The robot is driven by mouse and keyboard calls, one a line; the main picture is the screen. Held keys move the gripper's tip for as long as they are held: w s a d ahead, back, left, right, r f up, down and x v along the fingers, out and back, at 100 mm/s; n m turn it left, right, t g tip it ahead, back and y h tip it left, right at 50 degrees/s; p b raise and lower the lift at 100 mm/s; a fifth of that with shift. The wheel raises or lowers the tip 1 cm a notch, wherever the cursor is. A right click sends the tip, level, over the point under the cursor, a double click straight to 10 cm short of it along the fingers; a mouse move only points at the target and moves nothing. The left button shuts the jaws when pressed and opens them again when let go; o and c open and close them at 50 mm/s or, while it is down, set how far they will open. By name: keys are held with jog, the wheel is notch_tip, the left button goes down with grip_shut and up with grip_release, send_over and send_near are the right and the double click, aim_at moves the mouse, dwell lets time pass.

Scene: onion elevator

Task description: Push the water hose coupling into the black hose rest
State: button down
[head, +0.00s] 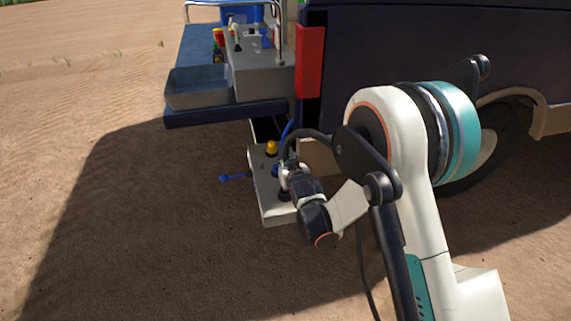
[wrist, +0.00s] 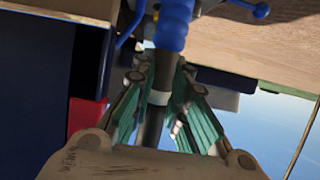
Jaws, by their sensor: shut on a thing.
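My gripper (wrist: 161,82) has its teal-padded fingers on either side of a dark hose end with a white band, the water hose coupling (wrist: 158,98). In the head view my gripper (head: 287,176) is low, over the front of a grey box. A black hose (head: 311,134) arcs up from my gripper towards the vehicle. In the wrist view a blue ribbed fitting (wrist: 173,26) lies in line with the coupling, beyond the fingertips; I cannot tell whether they touch. The black hose rest cannot be made out clearly; my gripper hides part of the box.
The low grey box (head: 277,214) carries a yellow knob (head: 271,147), and a blue lever (head: 236,177) sticks out left. Above is a blue platform (head: 225,115) with a grey basin (head: 200,88). The dark vehicle body (head: 400,45) stands right. Bare soil lies open at left.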

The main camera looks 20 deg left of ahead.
jog(key=shift+f, duration=1.45)
dwell(0.8)
jog(key=c, duration=1.5)
grip_release()
